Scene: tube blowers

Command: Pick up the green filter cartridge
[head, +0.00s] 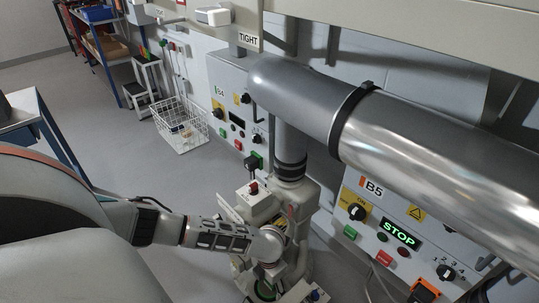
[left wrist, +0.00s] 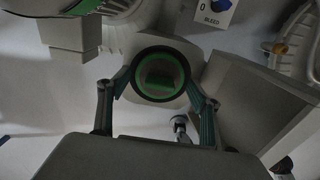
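In the left wrist view a round opening with a dark rim and a green ring (left wrist: 160,56) faces my camera, with a green block-like surface inside it, which looks like the green filter cartridge (left wrist: 160,78). My left gripper (left wrist: 158,88) is open, one finger on each side of this round part. I cannot tell whether the fingers touch it. In the head view my left arm reaches to the foot of the blower machine (head: 297,196), and a bit of green (head: 264,290) shows below my wrist. The gripper's fingers are mostly hidden there. My right gripper is not in view.
A large metal pipe (head: 430,150) crosses above the machine. Panel B5 (head: 400,225) with a lit STOP display stands at right, panel B4 (head: 232,115) behind. A white wire basket (head: 181,125) stands on the floor. A grey box-like part (left wrist: 255,105) lies close right of my fingers.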

